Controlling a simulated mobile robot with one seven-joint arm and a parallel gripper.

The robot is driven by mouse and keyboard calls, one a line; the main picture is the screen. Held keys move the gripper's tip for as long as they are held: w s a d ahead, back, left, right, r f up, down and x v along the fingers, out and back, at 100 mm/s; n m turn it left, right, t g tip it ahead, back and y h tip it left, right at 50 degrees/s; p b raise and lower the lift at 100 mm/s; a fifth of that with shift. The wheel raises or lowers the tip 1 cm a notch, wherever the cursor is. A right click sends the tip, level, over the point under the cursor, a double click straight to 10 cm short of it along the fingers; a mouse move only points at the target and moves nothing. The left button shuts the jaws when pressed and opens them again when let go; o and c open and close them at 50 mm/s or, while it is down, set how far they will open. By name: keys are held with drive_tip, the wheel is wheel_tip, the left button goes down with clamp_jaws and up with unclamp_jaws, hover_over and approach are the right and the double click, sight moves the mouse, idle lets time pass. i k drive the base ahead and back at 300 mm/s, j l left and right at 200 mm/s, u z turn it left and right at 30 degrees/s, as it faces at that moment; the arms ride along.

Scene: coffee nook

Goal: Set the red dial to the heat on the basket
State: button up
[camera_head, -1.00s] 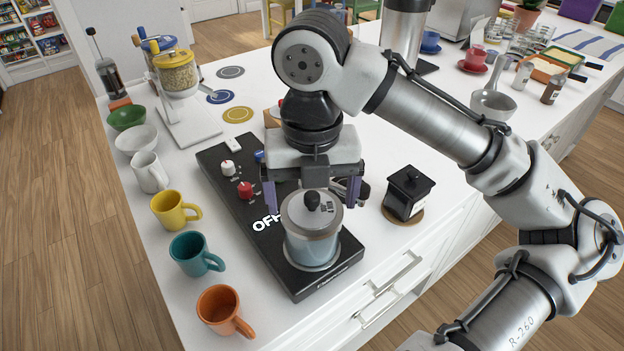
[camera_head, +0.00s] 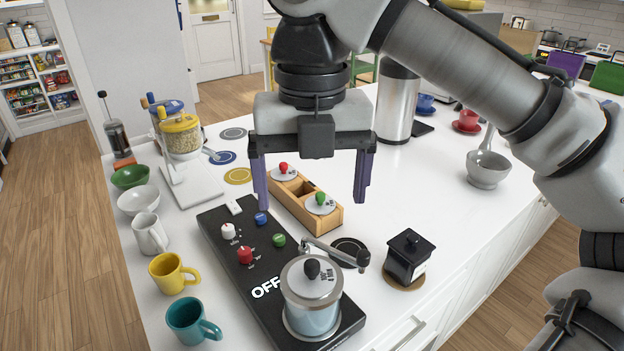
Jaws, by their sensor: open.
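The black hotplate panel (camera_head: 235,222) lies on the white counter and carries several dials and the word OFF. The red dial (camera_head: 245,256) sits on it, left of a green dial (camera_head: 279,240) and below a white dial (camera_head: 228,231). A blue dial (camera_head: 261,218) is above. My gripper (camera_head: 313,205) is open and empty, raised over the counter behind the pot, to the right of the dials.
A wooden box (camera_head: 334,221) holds lids with red and green knobs behind the panel. A black grinder (camera_head: 408,258) stands right of the pot. Cups, including a yellow mug (camera_head: 172,273), line the left edge. A steel urn (camera_head: 396,102) stands behind.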

sight(244, 255)
drive_tip(key=k, duration=1)
